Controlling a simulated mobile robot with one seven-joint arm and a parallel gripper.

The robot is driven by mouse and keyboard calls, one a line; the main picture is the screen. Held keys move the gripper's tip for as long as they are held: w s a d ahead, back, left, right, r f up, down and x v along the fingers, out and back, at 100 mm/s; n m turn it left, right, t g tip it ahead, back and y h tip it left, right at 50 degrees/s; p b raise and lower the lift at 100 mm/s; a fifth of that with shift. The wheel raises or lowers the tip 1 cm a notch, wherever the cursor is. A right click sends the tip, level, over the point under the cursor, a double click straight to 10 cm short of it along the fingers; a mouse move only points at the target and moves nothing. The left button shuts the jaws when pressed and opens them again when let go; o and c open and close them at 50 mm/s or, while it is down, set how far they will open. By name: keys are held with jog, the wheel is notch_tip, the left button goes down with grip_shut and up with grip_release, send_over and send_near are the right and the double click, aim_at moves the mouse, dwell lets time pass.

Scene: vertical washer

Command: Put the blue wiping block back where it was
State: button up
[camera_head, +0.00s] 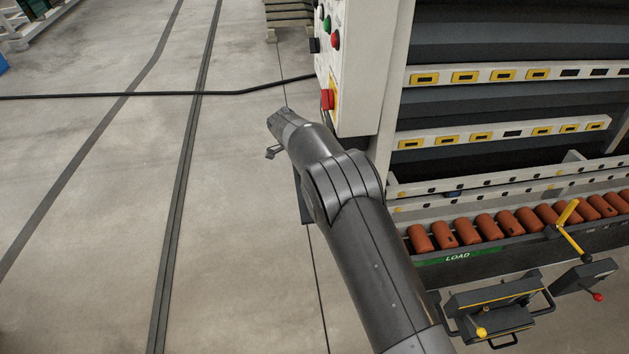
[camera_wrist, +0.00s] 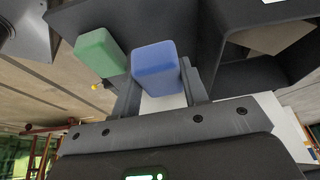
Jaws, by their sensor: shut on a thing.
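The blue wiping block (camera_wrist: 155,66) is between the two fingers of my gripper (camera_wrist: 158,88) in the wrist view. My gripper is shut on it. A green block (camera_wrist: 100,52) is just left of the blue one, outside the fingers. Dark grey panels (camera_wrist: 250,75) stand around and behind the blocks; I cannot tell whether the blue block touches them. In the head view my arm reaches to the lower left of the washer's control panel (camera_head: 343,65). The blue block does not show there, and my fingers cannot be made out.
The washer rack (camera_head: 510,110) fills the right side, with orange rollers (camera_head: 485,228) along its loading edge. A yellow-handled lever (camera_head: 568,225) sticks out there. A black cable (camera_head: 150,95) crosses the mostly open floor at left.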

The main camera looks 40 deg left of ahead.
jog(key=shift+w+f, duration=0.2)
jog(key=shift+f, duration=2.1)
jog(key=o, duration=1)
jog(key=shift+f, duration=0.15)
jog(key=shift+o, duration=0.2)
jog(key=v, duration=1)
jog(key=shift+s+a+r, duration=0.2)
jog(key=shift+s, duration=0.25)
